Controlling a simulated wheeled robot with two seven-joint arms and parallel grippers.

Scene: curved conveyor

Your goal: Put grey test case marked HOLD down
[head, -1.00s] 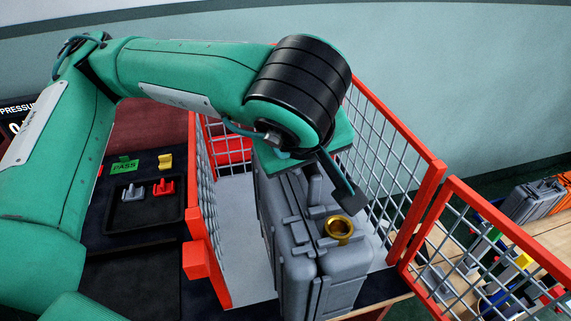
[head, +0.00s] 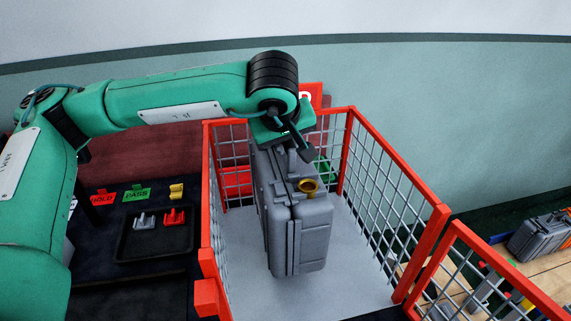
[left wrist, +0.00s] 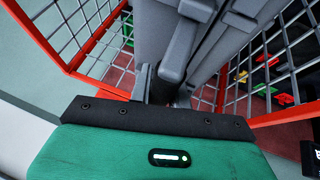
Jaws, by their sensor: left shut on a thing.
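The grey test case (head: 297,235) hangs or stands upright inside a red wire-mesh cage (head: 208,235), over its pale grey floor (head: 350,285). I cannot tell whether its bottom touches that floor. In the left wrist view, the case (left wrist: 210,45) fills the upper middle, right at the gripper. My right gripper is not in view.
On the dark table at left are a red HOLD tag (head: 103,198), a green PASS tag (head: 137,194) and a black tray (head: 125,242) with small parts. At right, another grey case (head: 540,238) lies on a wooden surface outside the cage. Bare cage floor lies in front.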

